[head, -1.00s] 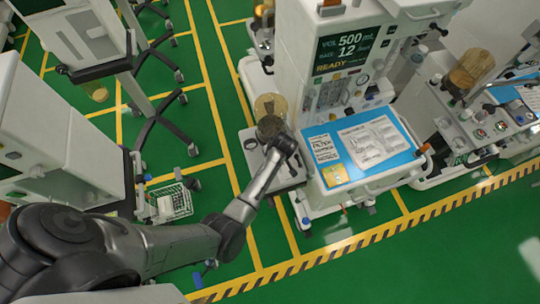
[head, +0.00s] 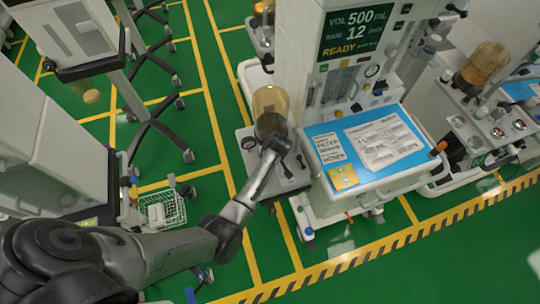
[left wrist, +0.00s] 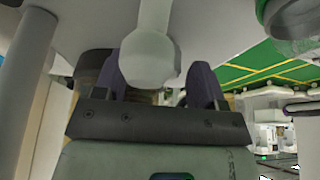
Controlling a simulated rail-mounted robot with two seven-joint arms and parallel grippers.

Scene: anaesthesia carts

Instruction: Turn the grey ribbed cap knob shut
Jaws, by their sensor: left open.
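My left arm reaches in the head view to the amber canister (head: 270,102) beside the anaesthesia machine. My left gripper (left wrist: 157,72) shows in the left wrist view as two dark purple fingers, spread apart. A pale rounded post (left wrist: 150,50) hangs in front of the gap between them, and I cannot tell whether the fingers touch anything. In the head view the fingers are hidden behind my own wrist. I cannot clearly make out the grey ribbed cap knob; it may be hidden by my wrist or the post. My right gripper is not in view.
The machine's blue work surface (head: 333,130), with papers and a yellow pad, lies right of my wrist. A grey-green cylinder (left wrist: 293,20) shows at the upper right of the left wrist view. A wire basket (head: 163,212) stands at left. The green floor (head: 205,150) between the carts is clear.

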